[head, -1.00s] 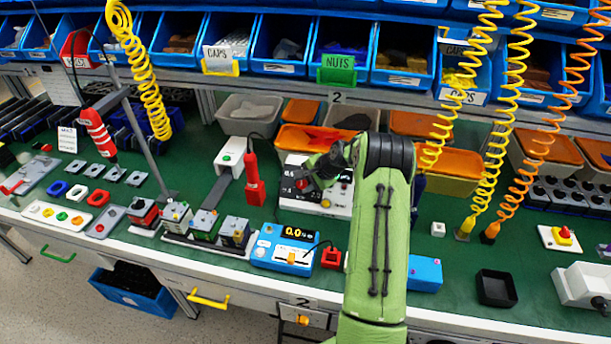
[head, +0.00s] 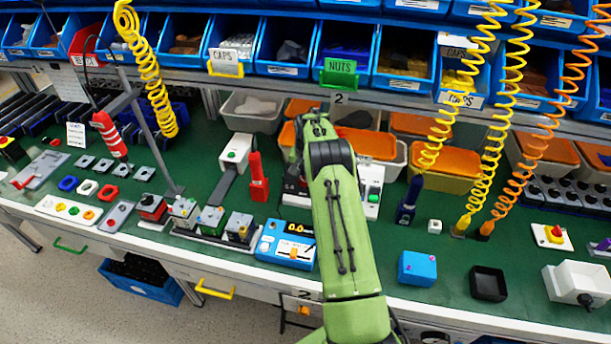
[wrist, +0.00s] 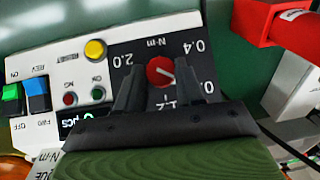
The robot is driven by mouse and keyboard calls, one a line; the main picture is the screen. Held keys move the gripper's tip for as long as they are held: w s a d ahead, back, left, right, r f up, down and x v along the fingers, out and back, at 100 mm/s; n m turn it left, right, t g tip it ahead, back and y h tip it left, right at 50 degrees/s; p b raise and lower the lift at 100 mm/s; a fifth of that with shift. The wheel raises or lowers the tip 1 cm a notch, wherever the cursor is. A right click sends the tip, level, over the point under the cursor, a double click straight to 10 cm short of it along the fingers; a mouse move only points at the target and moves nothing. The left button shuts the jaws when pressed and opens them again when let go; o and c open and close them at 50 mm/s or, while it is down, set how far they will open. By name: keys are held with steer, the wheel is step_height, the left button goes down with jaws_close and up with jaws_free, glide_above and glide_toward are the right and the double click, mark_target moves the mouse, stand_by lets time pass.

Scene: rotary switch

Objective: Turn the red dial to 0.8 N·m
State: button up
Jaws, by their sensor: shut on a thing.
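The red dial (wrist: 160,70) sits on the black scale face (wrist: 190,48) in the wrist view, which shows the lettering upside down. Its white mark points right and slightly down in that view, roughly toward the 0.8 label, which is partly covered by a finger. My gripper (wrist: 161,74) is shut on the dial, one dark finger on each side. In the head view my green arm covers the dial and most of its white control box (head: 373,200).
Beside the dial are a yellow button (wrist: 95,50), a blue switch (wrist: 37,95) and a green switch (wrist: 12,98). A red tool (head: 258,177) stands left of the box. A blue torque display (head: 287,246) is in front. Bins line the back.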

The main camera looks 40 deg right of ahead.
mark_target(303, 184)
steer(key=shift+w+n+g+h, duration=0.1)
steer(key=shift+n+g+h, duration=0.2)
steer(key=shift+n, duration=0.2)
steer(key=o, duration=0.7)
steer(key=shift+o, duration=0.2)
step_height(303, 184, up, 16)
steer(key=p, duration=0.2)
steer(key=shift+s+a+f+p, duration=0.15)
steer(key=shift+s+a+p, duration=0.05)
steer(key=shift+a+p, duration=0.1)
